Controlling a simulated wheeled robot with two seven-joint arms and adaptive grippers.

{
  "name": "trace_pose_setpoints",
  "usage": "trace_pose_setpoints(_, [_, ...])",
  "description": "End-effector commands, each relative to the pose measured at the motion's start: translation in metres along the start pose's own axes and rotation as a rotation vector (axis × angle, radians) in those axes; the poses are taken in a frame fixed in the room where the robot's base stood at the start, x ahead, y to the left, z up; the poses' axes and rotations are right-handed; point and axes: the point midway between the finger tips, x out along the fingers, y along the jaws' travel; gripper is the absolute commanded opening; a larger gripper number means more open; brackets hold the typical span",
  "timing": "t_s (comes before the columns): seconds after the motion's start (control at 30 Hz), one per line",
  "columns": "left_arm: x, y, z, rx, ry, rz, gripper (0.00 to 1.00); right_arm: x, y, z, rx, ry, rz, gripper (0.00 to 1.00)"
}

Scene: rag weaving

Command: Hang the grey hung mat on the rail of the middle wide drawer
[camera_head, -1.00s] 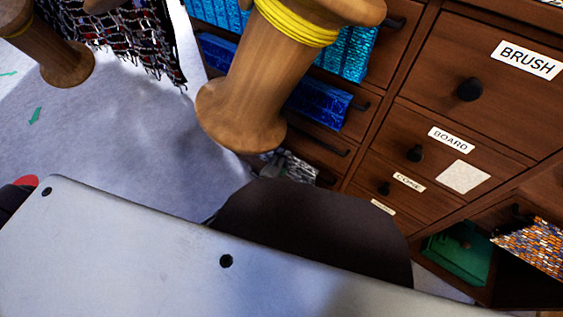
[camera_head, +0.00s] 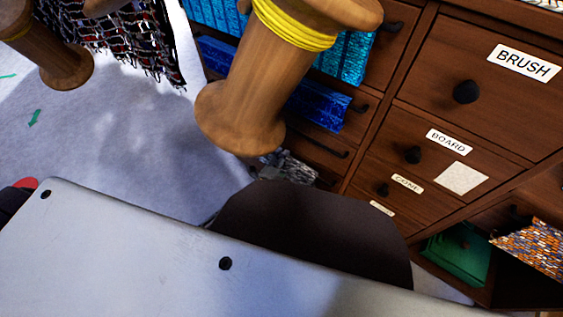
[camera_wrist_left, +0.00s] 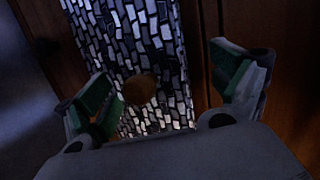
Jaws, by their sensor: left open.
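A grey, black and white patterned mat (camera_wrist_left: 140,45) fills the middle of the left wrist view, running down between my fingers. My left gripper (camera_wrist_left: 167,95) is open, with one green-padded finger on each side of the mat; I cannot tell whether either touches it. A grey mat (camera_head: 290,166) shows small in the head view, low by the wide drawers and partly hidden by a wooden spool. A dark blue mat (camera_head: 320,104) hangs on a wide drawer's rail, below a lighter blue one (camera_head: 345,55). My right gripper is not in view.
A wooden spool with yellow thread (camera_head: 258,80) blocks part of the drawers. Small drawers with knobs, such as the BRUSH drawer (camera_head: 500,105), stand at right. A green item (camera_head: 458,258) and a multicoloured mat (camera_head: 535,247) are lower right. A round brown thing (camera_wrist_left: 141,89) overlaps the mat.

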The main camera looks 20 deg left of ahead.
Motion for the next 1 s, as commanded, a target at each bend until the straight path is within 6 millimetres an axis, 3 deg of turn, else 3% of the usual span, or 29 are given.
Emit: trace_pose_setpoints(1.0, [-0.085,-0.002,0.000,-0.002,0.001,-0.003,0.94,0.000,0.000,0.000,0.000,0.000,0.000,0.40])
